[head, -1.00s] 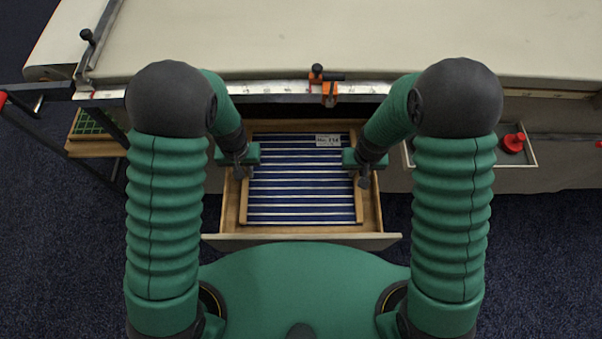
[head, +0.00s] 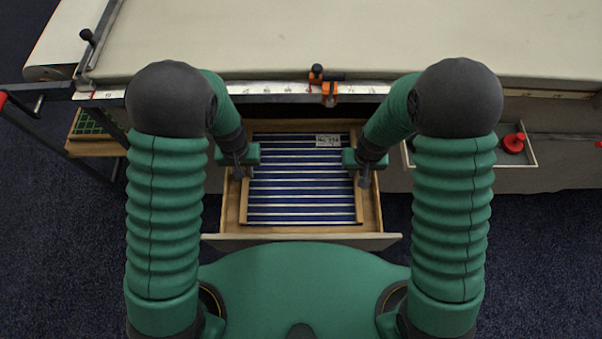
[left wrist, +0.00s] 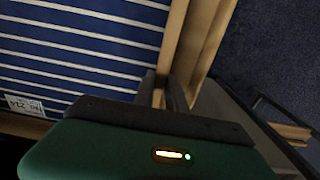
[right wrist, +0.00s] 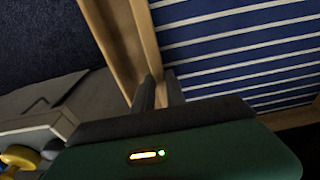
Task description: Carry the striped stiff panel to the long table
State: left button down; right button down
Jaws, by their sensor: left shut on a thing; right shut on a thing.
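The striped stiff panel (head: 300,186) is dark blue with thin white stripes, wooden strips along its left and right edges and a white label near its far right corner. It lies flat in an open wooden drawer (head: 230,208) under the long table (head: 300,40). My left gripper (head: 240,172) is shut on the panel's left wooden edge; the left wrist view shows the fingers (left wrist: 168,94) at that strip. My right gripper (head: 363,178) is shut on the right wooden edge, also seen in the right wrist view (right wrist: 158,92). The fingertips are partly hidden.
An orange and black clamp (head: 326,86) sits on the table's front ruler edge. A side drawer with a red object (head: 513,143) is at right. A dark rail (head: 45,90) and a shelf with a green grid (head: 90,123) are at left. The tabletop is largely clear.

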pick_arm(q)
jog(key=shift+r, duration=0.15)
pick_arm(e)
jog(key=shift+r, duration=0.15)
